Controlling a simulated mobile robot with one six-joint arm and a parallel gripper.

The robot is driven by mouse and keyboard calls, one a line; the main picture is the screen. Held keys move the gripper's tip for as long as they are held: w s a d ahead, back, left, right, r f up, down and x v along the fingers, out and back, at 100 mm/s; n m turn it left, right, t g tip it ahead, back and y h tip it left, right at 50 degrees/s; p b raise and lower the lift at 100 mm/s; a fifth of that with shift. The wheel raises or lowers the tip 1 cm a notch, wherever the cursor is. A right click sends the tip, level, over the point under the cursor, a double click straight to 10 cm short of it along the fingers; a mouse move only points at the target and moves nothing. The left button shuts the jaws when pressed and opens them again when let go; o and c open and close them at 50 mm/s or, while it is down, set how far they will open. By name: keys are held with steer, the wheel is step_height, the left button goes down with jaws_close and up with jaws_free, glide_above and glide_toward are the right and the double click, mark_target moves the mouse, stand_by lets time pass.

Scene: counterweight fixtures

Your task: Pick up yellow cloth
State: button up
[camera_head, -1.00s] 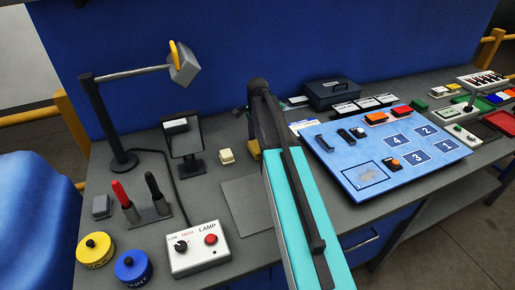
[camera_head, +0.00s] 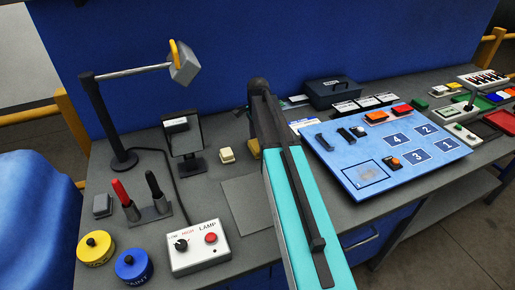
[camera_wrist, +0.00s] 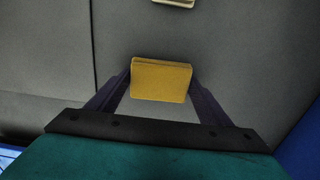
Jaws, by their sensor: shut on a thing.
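The yellow cloth (camera_wrist: 161,80) is a folded, flat-sided block between the two fingers of my gripper (camera_wrist: 160,82) in the wrist view. The fingers press on its left and right sides, so my gripper is shut on it. Grey surface shows behind the cloth. In the head view my arm hides most of the gripper, and only a small yellow patch of the cloth (camera_head: 254,149) shows to the left of the arm.
A cream block (camera_head: 227,156) sits left of my arm, near a tilted dark stand (camera_head: 184,140). A lamp control box (camera_head: 199,249) is at the front. A blue board (camera_head: 350,179) with numbered squares lies to the right. A dark box (camera_head: 334,93) stands behind.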

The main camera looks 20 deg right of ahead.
steer(key=shift+r, duration=0.15)
steer(key=shift+r+b, duration=0.7)
steer(key=shift+r, duration=0.7)
steer(key=shift+s+d+r, duration=0.1)
steer(key=shift+s+r, duration=0.05)
steer(key=shift+r, duration=0.05)
steer(key=s+d+b, duration=0.1)
steer(key=s+d, duration=0.2)
steer(key=s, duration=0.1)
steer(key=s+d+r+b, duration=0.1)
steer(key=s+d, duration=0.2)
steer(key=s, duration=0.1)
steer(key=s+d+b, duration=0.1)
steer(key=s+d, duration=0.1)
steer(key=s, duration=0.3)
steer(key=shift+d+r+b, duration=0.25)
steer(key=shift+d+b, duration=0.05)
steer(key=shift+d, duration=0.1)
steer(key=o, duration=0.3)
steer(key=shift+c, duration=1)
